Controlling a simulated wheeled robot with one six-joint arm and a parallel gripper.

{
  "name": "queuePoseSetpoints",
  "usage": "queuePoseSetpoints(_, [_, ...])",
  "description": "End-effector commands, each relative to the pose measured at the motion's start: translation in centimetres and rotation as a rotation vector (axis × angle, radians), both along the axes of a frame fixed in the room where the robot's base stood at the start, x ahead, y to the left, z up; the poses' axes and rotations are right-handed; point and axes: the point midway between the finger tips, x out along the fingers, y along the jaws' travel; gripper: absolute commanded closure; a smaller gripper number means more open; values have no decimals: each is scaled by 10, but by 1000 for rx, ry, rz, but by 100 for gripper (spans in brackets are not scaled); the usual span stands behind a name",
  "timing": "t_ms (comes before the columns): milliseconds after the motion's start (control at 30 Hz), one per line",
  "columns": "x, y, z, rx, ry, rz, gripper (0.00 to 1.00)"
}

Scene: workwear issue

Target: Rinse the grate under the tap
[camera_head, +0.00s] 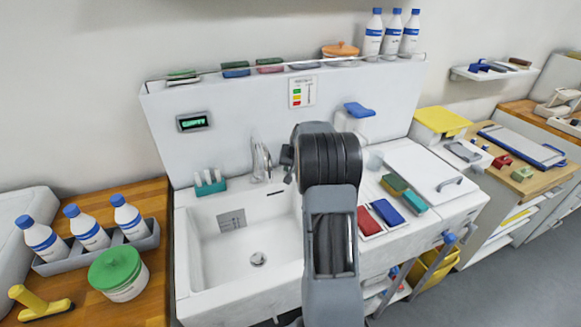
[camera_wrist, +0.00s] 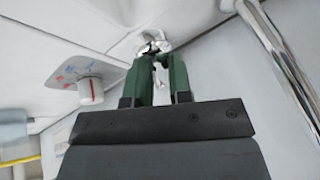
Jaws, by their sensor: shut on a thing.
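The white sink (camera_head: 215,266) is at lower centre in the head view, with a round metal drain (camera_head: 258,259) in its floor. The chrome tap (camera_head: 262,160) stands at its back; its pipe (camera_wrist: 277,52) is close at the right in the wrist view. My gripper (camera_wrist: 157,62) shows there with green fingers close together, shut on a small shiny metal piece (camera_wrist: 153,48), apparently the grate. The fingers hide much of it. My arm hides the gripper in the head view. I cannot tell whether water runs.
A white knob with a red mark (camera_wrist: 90,91) is left of my fingers. A teal rack (camera_head: 210,185) sits on the sink's back rim. Red and blue sponges (camera_head: 387,211) lie right of the basin. Bottles (camera_head: 85,229) stand on the left counter.

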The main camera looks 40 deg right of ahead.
Motion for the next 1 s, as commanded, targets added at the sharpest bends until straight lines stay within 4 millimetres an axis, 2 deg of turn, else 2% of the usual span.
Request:
queuePoseSetpoints(233, [-2,0,-5,5,8,14,100])
queuePoseSetpoints(367, [-5,-6,-10,5,8,103,100])
queuePoseSetpoints(567, [-8,-13,-6,7,10,225,100])
queuePoseSetpoints(867, [-9,-13,-5,9,13,239,100])
queuePoseSetpoints(900, [-9,-13,-5,9,13,238,79])
queuePoseSetpoints(1000, [-9,-13,-5,9,13,238,69])
